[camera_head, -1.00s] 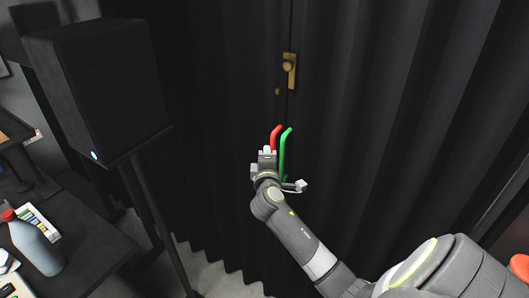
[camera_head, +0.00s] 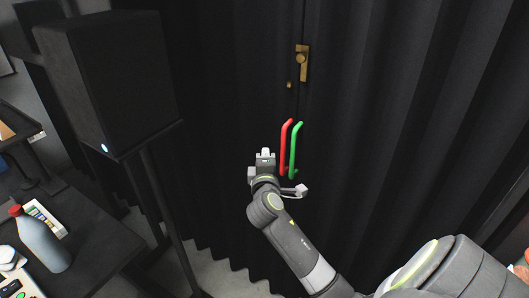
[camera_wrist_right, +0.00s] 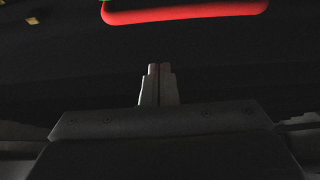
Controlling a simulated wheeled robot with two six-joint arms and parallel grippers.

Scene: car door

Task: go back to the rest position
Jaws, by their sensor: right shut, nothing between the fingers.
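My right gripper (camera_head: 265,154) is shut and empty in the middle of the head view, just left of two upright door handles. One handle is red (camera_head: 285,148) and the other, to its right, is green (camera_head: 296,150). In the right wrist view the shut fingers (camera_wrist_right: 159,70) show at the centre, with the red handle (camera_wrist_right: 185,14) beyond them and apart from them. My left gripper is out of view.
Dark pleated panels (camera_head: 370,90) with a brass latch (camera_head: 302,62) fill the background. A black speaker (camera_head: 105,80) on a stand is at the left. A dark table (camera_head: 95,250) with a grey bottle (camera_head: 40,242) is at the lower left.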

